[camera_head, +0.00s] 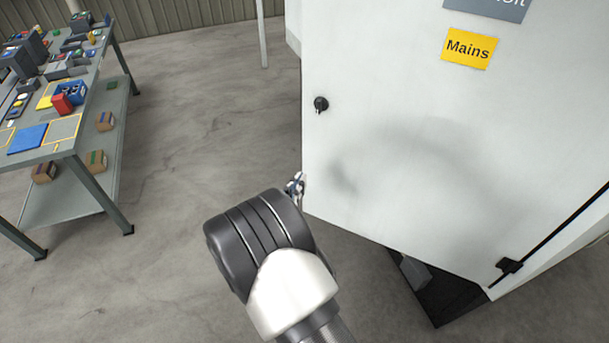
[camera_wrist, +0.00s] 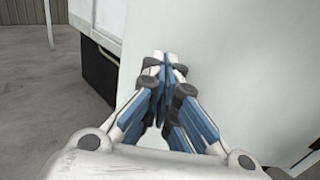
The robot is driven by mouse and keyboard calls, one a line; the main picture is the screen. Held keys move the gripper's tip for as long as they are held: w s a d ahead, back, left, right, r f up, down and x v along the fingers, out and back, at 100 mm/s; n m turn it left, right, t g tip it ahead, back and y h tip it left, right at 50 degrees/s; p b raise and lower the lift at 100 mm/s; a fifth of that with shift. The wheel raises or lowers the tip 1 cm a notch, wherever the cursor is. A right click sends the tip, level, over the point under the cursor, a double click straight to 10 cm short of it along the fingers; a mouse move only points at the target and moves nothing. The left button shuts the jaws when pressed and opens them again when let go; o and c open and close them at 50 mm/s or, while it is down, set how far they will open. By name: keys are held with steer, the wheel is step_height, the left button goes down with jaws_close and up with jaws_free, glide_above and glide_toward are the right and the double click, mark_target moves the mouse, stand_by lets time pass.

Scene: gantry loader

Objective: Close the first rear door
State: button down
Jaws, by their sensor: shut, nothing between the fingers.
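A large white cabinet door (camera_head: 400,150) fills the right of the head view, with a yellow "Mains" label (camera_head: 468,48) and a small black lock (camera_head: 320,104) near its left edge. The door stands ajar; a dark gap shows below its lower edge, and a hinge (camera_head: 509,265) shows at lower right. My gripper (camera_head: 295,186) is at the door's left edge, low down, mostly hidden by my wrist. In the wrist view, my gripper (camera_wrist: 164,62) is shut and empty, its fingertips close against the white door panel (camera_wrist: 240,70). I cannot tell whether they touch it.
A grey workbench (camera_head: 75,140) with trays, bins and small parts stands at left, with boxes (camera_head: 96,161) on its lower shelf. A thin white post (camera_head: 262,35) stands behind. The concrete floor between bench and door is clear.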

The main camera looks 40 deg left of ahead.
mark_target(323, 150)
steer(key=w, duration=0.7)
steer(key=w+a, duration=0.1)
steer(key=w, duration=0.3)
steer(key=shift+a+b, duration=0.1)
steer(key=shift+b, duration=0.3)
steer(key=shift+w+a, duration=0.1)
steer(key=shift+w, duration=0.4)
